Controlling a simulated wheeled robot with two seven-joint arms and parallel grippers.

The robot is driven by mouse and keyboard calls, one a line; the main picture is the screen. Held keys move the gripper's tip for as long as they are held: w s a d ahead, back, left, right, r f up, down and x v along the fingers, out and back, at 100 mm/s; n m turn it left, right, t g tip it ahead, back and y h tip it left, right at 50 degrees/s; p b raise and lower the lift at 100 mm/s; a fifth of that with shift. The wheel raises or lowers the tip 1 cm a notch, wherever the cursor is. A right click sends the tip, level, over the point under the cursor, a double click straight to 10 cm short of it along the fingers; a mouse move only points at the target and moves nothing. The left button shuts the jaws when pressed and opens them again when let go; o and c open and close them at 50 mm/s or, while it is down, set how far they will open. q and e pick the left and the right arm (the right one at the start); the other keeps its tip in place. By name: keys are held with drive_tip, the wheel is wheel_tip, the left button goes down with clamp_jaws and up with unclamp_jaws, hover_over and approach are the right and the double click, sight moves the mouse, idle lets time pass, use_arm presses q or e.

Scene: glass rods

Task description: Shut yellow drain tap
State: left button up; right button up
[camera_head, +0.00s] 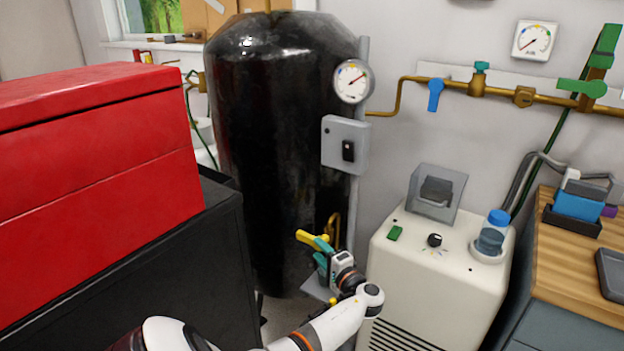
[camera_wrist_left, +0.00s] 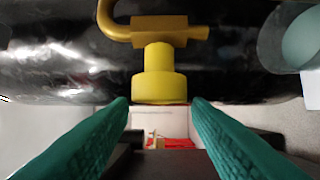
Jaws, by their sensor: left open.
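The yellow drain tap (camera_head: 306,237) is low on the right side of the black tank. Its yellow handle sticks out to the left, just past my left gripper (camera_head: 322,246). In the left wrist view the yellow tap (camera_wrist_left: 159,86) is centred below a brass pipe fitting (camera_wrist_left: 155,30). The teal fingers of my left gripper (camera_wrist_left: 160,106) are apart, one on each side of the yellow part's lower end. I cannot tell whether either finger touches it. My right gripper is in neither view.
The black tank (camera_head: 270,120) stands directly behind the tap. A red chest (camera_head: 100,150) on a black cabinet (camera_head: 180,270) is at the left. A cream machine (camera_head: 430,270) stands close on the right. A grey switch box (camera_head: 340,145) is above.

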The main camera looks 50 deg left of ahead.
use_arm(q)
drive_tip(key=d, duration=0.5)
drive_tip(key=shift+s+d, duration=0.25)
drive_tip(key=shift+d, duration=0.05)
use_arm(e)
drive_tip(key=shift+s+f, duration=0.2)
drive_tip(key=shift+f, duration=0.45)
use_arm(q)
drive_tip(key=shift+f, duration=0.1)
